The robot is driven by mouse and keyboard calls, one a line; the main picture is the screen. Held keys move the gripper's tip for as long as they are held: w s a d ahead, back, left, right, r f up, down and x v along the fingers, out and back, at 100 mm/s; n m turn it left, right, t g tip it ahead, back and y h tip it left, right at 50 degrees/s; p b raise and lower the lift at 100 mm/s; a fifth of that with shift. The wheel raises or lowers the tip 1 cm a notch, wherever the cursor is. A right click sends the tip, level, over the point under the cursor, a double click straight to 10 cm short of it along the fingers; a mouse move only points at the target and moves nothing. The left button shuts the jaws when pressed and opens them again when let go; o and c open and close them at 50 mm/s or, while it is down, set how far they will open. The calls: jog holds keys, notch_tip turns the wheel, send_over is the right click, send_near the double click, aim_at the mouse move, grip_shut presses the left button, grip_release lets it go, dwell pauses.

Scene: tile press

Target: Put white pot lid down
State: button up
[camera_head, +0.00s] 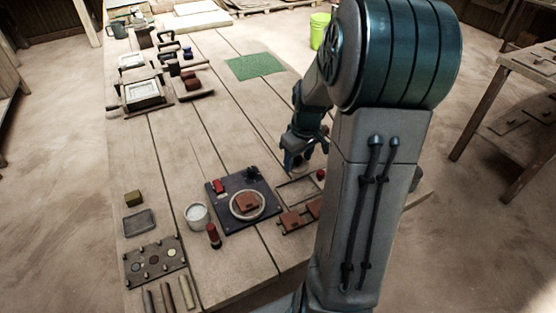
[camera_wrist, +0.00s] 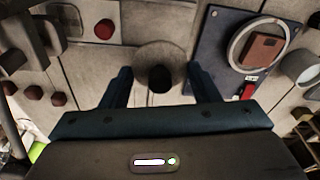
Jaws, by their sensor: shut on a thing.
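My gripper (camera_head: 296,160) hangs over the table to the right of the dark press plate (camera_head: 227,222). In the wrist view, my gripper (camera_wrist: 160,72) is shut on the white pot lid (camera_wrist: 160,52), a round pale-grey disc with a dark knob in its middle. The fingers stand at either side of the lid. In the head view the lid is mostly hidden by my gripper, and its height above the table is hard to tell. The white pot (camera_head: 197,214) stands uncovered left of the press plate; it also shows in the wrist view (camera_wrist: 302,66).
A ring with a brown tile (camera_head: 247,203) sits on the press plate. A thin frame and brown tiles (camera_head: 291,221) lie close in front of my gripper. A red-topped piece (camera_head: 214,237) stands near the pot. A green mat (camera_head: 254,66) lies farther back, with bare table before it.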

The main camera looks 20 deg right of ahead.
send_over(281, 167)
jog(key=f, duration=0.6)
jog(key=shift+s+f, duration=0.15)
jog(key=shift+s, duration=0.15)
jog(key=shift+w+f, duration=0.1)
jog(key=shift+f, duration=1.95)
jog(key=shift+f, duration=0.2)
jog(key=o, duration=1)
jog(key=shift+r, duration=0.1)
